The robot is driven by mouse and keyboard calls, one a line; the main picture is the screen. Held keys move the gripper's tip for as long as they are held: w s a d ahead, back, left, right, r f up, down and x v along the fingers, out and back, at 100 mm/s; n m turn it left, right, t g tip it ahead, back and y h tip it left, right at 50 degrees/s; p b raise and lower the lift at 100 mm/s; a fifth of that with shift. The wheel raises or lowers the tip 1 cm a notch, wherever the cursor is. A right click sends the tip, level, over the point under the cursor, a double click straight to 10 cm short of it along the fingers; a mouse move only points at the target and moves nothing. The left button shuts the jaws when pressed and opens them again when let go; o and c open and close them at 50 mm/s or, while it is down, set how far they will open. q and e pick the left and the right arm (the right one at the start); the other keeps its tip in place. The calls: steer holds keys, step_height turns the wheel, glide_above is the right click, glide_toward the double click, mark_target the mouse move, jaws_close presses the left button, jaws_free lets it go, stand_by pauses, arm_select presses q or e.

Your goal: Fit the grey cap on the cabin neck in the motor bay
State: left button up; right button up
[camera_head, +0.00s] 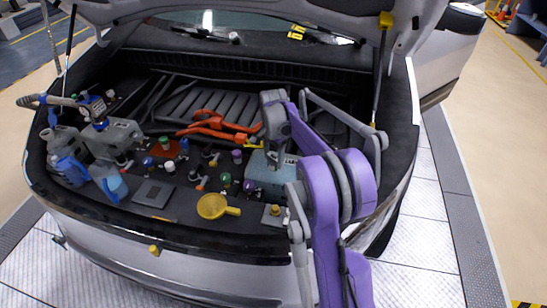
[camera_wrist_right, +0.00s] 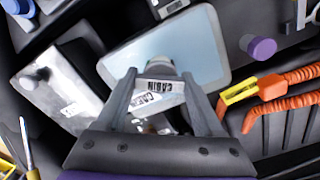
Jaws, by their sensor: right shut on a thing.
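My right gripper (camera_wrist_right: 159,78) is shut on the grey cap (camera_wrist_right: 159,66), which shows between its fingertips in the right wrist view. The cap is in front of a pale blue tank (camera_wrist_right: 205,45), and a white CABIN label (camera_wrist_right: 160,86) shows just below it. The neck is hidden behind the cap and fingers, so I cannot tell whether the cap touches or sits on it. In the head view the pale blue tank (camera_head: 262,178) is at the bay's middle right, partly covered by my purple right arm. My left gripper is not in view.
Orange cables (camera_head: 215,124) lie behind the tank. Several coloured caps, a yellow funnel-like piece (camera_head: 212,206) and a dark square pad (camera_head: 153,193) lie left of my arm. Jugs (camera_head: 70,171) and a grey tank (camera_head: 112,138) crowd the left. A lid strut (camera_head: 380,75) stands at right.

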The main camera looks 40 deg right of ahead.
mark_target(273, 156)
steer(key=m, duration=0.3)
stand_by(0.4)
steer(key=o, duration=1.1)
step_height(273, 156, up, 11)
steer(key=shift+w+f, duration=0.1)
